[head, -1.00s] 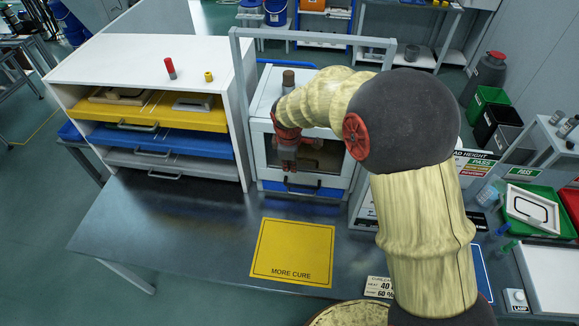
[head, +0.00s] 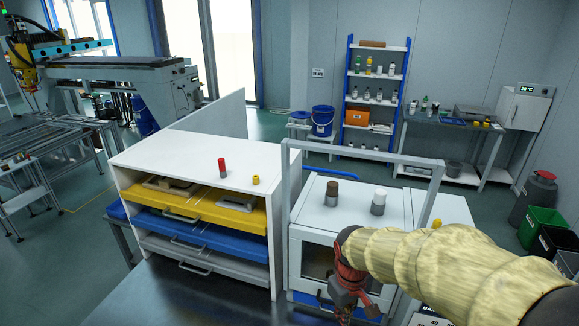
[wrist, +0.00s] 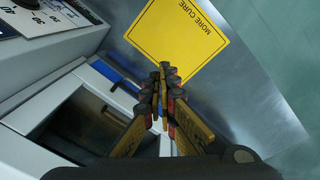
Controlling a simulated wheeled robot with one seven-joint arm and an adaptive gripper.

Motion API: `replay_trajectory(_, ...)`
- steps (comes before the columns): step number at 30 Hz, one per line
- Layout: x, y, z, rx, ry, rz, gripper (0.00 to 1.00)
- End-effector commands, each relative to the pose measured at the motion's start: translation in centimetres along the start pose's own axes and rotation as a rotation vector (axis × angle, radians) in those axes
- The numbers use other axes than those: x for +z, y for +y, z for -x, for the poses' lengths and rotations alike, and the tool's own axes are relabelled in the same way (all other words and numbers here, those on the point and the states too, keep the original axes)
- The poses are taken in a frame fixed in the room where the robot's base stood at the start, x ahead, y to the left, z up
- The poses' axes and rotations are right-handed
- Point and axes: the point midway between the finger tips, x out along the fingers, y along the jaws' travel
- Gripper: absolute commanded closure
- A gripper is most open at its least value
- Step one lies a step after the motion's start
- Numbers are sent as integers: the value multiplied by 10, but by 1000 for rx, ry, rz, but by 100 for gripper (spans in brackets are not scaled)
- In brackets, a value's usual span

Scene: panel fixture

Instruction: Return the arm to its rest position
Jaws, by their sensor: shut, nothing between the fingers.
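My arm (head: 455,262) reaches in from the lower right of the head view, in a cream sleeve. My gripper (head: 350,306) hangs at its end, in front of the white cabinet with the glazed door (head: 318,262). In the wrist view my gripper (wrist: 164,72) is shut, its fingertips together with nothing between them. The fingertips appear beside the yellow MORE CURE mat (wrist: 180,38). The cabinet's dark window (wrist: 85,122) and blue strip (wrist: 115,77) lie left of the fingers. Contact with the cabinet cannot be told.
A metal frame (head: 365,154) rises around the cabinet. A white drawer unit (head: 150,152) with yellow, blue and grey drawers stands to the left. Two capped containers (head: 379,202) stand on the cabinet.

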Motion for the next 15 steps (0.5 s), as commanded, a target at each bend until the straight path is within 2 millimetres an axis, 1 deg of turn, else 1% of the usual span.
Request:
replay_trajectory(1,16,-2,5,1,19,-57,100)
replay_trajectory(6,71,-12,25,-1,90,-249,100)
replay_trajectory(9,100,-18,32,-1,146,-333,100)
replay_trajectory(12,126,-23,34,4,211,-387,100)
replay_trajectory(15,146,-26,36,17,285,-412,100)
